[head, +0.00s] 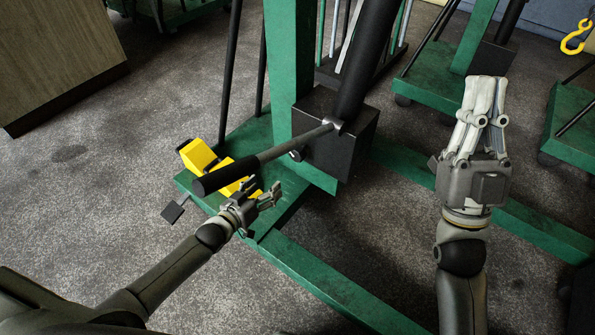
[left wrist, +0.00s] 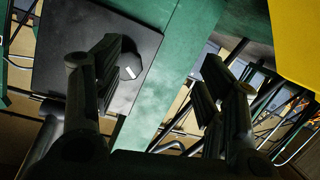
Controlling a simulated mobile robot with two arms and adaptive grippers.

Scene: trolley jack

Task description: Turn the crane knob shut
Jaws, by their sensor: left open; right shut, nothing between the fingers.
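The small dark crane knob (head: 298,154) sticks out of the left face of the black pump block (head: 340,150) at the foot of the green crane post (head: 290,60). My left gripper (head: 264,190) is open and empty, below and left of the knob, apart from it, under the black lever handle (head: 222,176). In the left wrist view, the open fingers (left wrist: 160,62) spread before the black block (left wrist: 75,50) and green post (left wrist: 170,75). A dark round part with a pale mark (left wrist: 130,73), seemingly the knob, is partly hidden by the left finger. My right gripper (head: 487,84) is shut and empty at right.
The lever bar slopes across above my left gripper. Yellow blocks (head: 198,157) sit on the green base beside it. Green base legs (head: 330,290) run along the floor. More green cranes stand behind, with a yellow hook (head: 574,44) at upper right.

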